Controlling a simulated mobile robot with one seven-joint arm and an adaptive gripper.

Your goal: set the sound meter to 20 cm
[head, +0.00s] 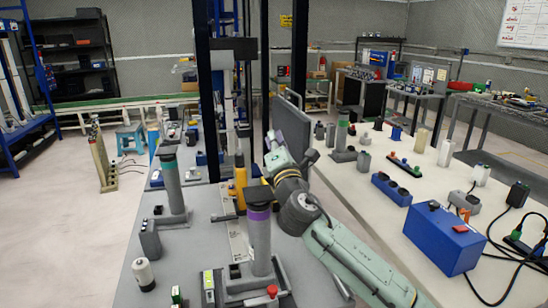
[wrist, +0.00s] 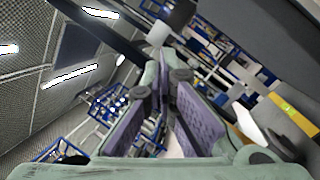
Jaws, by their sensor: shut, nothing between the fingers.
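A yellow upright device with a dark tip (head: 240,183), which looks like the sound meter, stands on the left bench behind a purple-banded post. A pale strip like a scale (head: 236,240) runs along the bench in front of it; its markings are too small to read. My gripper (head: 283,150) is raised to the right of the yellow device and apart from it. In the wrist view my gripper's purple-padded fingers (wrist: 160,78) are shut with nothing between them. The wrist view does not show the yellow device clearly.
The purple-banded post (head: 260,235) stands close in front, its dark top partly hiding the device's lower part. A grey post with a green band (head: 172,185) stands to the left. A blue box (head: 443,238) and several small items sit on the right table.

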